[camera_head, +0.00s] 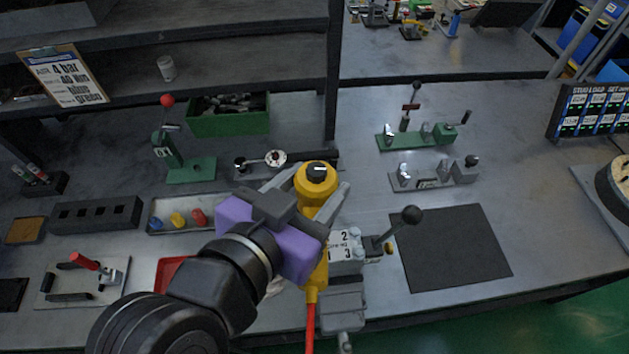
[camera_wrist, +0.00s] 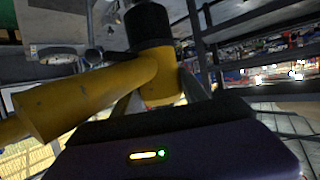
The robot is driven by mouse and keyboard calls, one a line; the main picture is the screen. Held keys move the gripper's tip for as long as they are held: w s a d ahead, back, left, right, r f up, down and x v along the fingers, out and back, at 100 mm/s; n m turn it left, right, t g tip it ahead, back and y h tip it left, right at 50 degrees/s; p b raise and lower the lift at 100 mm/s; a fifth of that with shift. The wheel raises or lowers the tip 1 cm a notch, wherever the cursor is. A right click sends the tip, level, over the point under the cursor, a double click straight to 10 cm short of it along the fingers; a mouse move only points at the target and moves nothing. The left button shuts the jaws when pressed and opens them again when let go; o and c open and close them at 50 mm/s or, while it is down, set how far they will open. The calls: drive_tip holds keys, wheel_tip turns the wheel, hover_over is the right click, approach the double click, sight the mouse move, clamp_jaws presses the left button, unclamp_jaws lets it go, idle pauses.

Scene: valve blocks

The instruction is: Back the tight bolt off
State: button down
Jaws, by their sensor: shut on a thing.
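My gripper (camera_head: 316,197) is shut on a yellow power tool (camera_head: 318,272) with a black cap on top and a red cable (camera_head: 310,325) from its handle end. In the wrist view the tool's yellow handle (camera_wrist: 85,100) runs to the lower left, and its black-topped head stands between my fingers (camera_wrist: 165,100). The tool is over the left side of a grey valve block (camera_head: 345,250) marked with numbers. Silver bolt heads (camera_head: 355,233) show on the block's top, to the right of the tool. I cannot tell which bolt is tight. The tool's working end is hidden.
A black-knobbed lever (camera_head: 409,215) rises at the block's right. A dark mat (camera_head: 452,248) lies clear further right. A tray with coloured pieces (camera_head: 158,222) and a dark slotted rack (camera_head: 95,214) are on the left. Green and grey fixtures (camera_head: 415,137) stand behind.

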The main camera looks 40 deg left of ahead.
drive_tip(key=shift+f+b, duration=0.7)
drive_tip(key=shift+f, duration=0.1)
idle(0.7)
drive_tip(key=shift+r, duration=0.1)
idle(0.5)
drive_tip(key=shift+s+f, duration=0.1)
drive_tip(key=shift+f, duration=0.45)
idle(2.4)
drive_tip(key=shift+r+p, duration=0.2)
drive_tip(key=shift+p, duration=0.4)
idle(1.5)
